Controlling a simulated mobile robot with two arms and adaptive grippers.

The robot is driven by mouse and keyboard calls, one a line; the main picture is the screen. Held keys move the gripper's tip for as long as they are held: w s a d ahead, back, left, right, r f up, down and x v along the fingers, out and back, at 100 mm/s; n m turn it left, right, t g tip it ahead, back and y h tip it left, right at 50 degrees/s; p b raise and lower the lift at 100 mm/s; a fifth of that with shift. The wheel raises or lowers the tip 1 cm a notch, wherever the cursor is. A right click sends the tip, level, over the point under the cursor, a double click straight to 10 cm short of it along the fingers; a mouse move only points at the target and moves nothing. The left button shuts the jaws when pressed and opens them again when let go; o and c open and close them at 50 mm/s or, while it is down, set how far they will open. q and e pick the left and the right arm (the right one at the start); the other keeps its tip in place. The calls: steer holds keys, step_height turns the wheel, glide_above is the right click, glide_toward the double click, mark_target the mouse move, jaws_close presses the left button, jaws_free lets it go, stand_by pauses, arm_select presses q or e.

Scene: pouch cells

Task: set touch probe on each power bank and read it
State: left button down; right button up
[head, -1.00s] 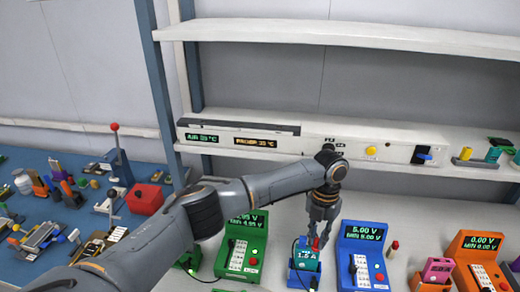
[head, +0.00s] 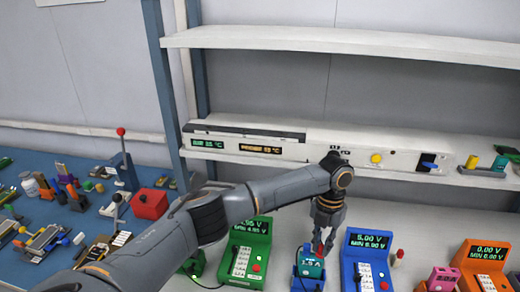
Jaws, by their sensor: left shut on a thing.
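My left gripper (head: 323,238) points down, shut on a small red touch probe (head: 318,249) just above a teal power bank (head: 313,264). Whether the probe tip touches the bank is too small to tell. The teal bank sits in a blue holder (head: 306,284), with a dark cable beside it. A pink power bank (head: 442,278) stands at the lower right. A green meter (head: 246,253) reads about 4.95 V, a blue meter (head: 367,262) reads 5.00 V, and an orange meter (head: 486,265) reads 0.00 V. My right gripper does not show.
A white shelf (head: 345,39) and a long panel with displays (head: 312,150) stand behind. A red box (head: 149,204) and many small tools lie on the blue bench (head: 70,168) at left. A small red-topped peg (head: 398,257) stands between the blue and orange meters.

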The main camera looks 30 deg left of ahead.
arm_select(q)
steer(key=shift+w+a+r+p, duration=0.1)
steer(key=shift+w+r+p, duration=0.1)
steer(key=shift+r+p, duration=0.95)
steer(key=shift+w+r+p, duration=0.15)
steer(key=shift+r+p, duration=0.45)
steer(key=shift+r, duration=1.05)
steer(key=shift+r+p, duration=0.85)
steer(key=shift+r, duration=0.1)
steer(key=shift+a, duration=0.1)
